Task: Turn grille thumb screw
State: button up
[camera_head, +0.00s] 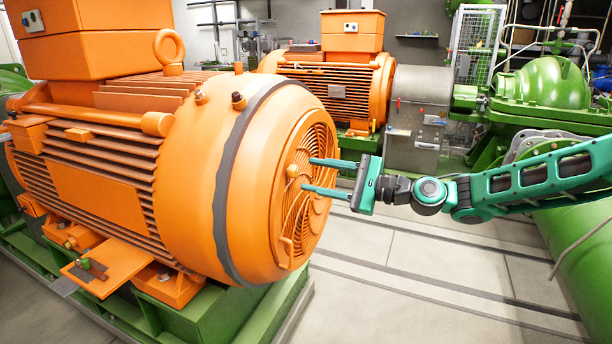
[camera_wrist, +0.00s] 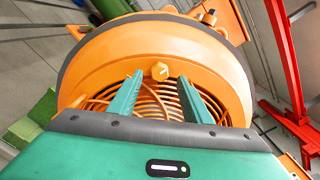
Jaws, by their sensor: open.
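A large orange motor (camera_head: 200,170) has a round slotted grille (camera_head: 318,140) on its end face; the grille also shows in the wrist view (camera_wrist: 158,100). A small orange thumb screw (camera_wrist: 160,71) sits on the grille's face, and it appears in the head view (camera_head: 292,170) as a small knob. My gripper (camera_head: 308,174) points at the grille with its two green fingers spread. In the wrist view, the fingertips of my gripper (camera_wrist: 160,79) lie to the left and right of the screw. I cannot tell whether they reach past its head; no contact shows.
An orange lifting eye (camera_head: 169,46) stands on the motor top. A second orange motor (camera_head: 340,85) and a green pump (camera_head: 545,85) stand behind. A green pipe (camera_head: 580,255) runs along the right. The grey floor (camera_head: 400,300) between is clear.

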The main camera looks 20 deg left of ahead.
aim_at(297, 172)
jog(key=shift+w+a, duration=0.15)
jog(key=shift+a, duration=1.95)
